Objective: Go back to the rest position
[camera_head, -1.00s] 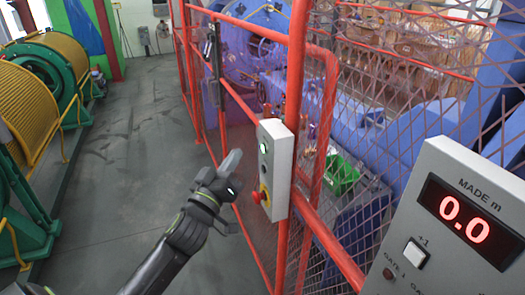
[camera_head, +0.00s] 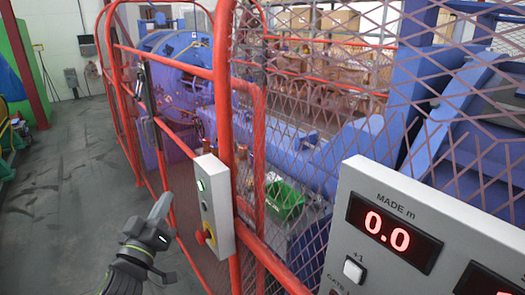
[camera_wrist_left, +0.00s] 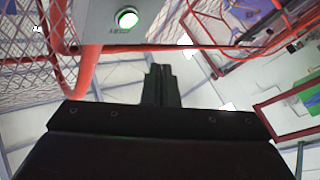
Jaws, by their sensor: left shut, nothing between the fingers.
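My left gripper (camera_head: 159,210) is shut and empty in the head view, just left of the control box on the red fence post and apart from it. In the left wrist view its shut fingers (camera_wrist_left: 161,85) point up the picture, below the control box (camera_wrist_left: 130,22) with its lit green button. In the head view the box (camera_head: 214,205) shows a green button at the top and a red stop knob (camera_head: 206,238) low on its side. My right gripper is not in view.
A red-framed mesh fence (camera_head: 222,100) encloses blue machinery (camera_head: 335,155) and a green bin (camera_head: 284,200). A counter panel (camera_head: 395,230) reading 0.0 stands close at lower right. Grey floor (camera_head: 75,190) is clear on the left.

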